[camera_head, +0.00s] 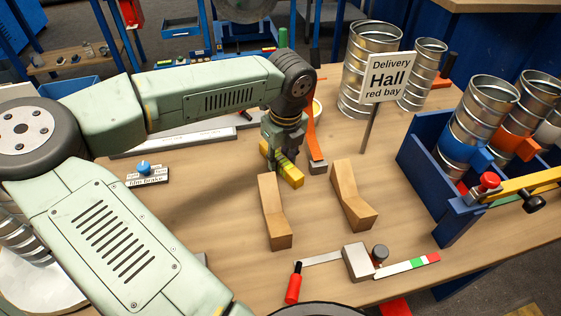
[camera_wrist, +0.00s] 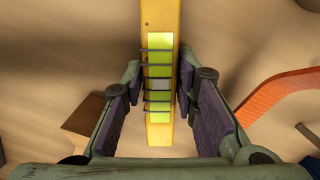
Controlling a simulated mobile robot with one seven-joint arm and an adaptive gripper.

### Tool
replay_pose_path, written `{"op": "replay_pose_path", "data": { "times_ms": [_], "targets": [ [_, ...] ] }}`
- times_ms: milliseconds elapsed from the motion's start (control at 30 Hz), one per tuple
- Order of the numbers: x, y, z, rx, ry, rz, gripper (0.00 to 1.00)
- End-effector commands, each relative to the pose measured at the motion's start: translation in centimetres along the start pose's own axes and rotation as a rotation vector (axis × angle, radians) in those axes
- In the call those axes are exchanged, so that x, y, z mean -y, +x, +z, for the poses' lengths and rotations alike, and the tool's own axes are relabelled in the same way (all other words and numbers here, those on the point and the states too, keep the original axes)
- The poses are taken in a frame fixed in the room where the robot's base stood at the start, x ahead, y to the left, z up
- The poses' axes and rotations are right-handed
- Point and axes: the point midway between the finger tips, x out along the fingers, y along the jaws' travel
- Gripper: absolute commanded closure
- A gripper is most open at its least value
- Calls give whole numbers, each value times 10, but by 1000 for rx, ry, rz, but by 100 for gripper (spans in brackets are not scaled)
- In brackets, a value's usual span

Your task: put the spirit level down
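The spirit level (camera_head: 292,176) is a yellow bar with yellow-green windows. It lies under my gripper (camera_head: 281,160), behind the two wooden blocks. In the wrist view the level (camera_wrist: 159,131) runs lengthwise between the fingers of my gripper (camera_wrist: 161,68). The fingers stand apart, with a narrow gap visible on each side of the level. The level appears to rest on the wooden bench (camera_head: 220,190), though its underside is hidden. My gripper hides part of it in the head view.
Two angled wooden blocks (camera_head: 275,215) (camera_head: 353,198) stand in front. An orange-handled tool (camera_head: 312,135) is close on the right. The delivery sign (camera_head: 387,78), metal ducts (camera_head: 366,75) and blue rack (camera_head: 428,190) stand further right. A red-handled tool (camera_head: 293,286) lies at the front.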

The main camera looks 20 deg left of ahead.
Motion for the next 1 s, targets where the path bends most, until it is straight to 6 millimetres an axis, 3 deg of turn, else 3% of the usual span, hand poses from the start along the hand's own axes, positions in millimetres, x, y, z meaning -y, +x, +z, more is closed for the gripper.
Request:
{"op": "replay_pose_path", "data": {
  "times_ms": [367, 733, 867, 1000],
  "targets": [
    [0, 0, 0, 0, 0, 0, 100],
    [0, -2, 1, 1, 0, 0, 100],
    [0, -17, 3, 4, 0, -1, 100],
    [0, -46, 6, 4, -1, 0, 100]
  ]
}}
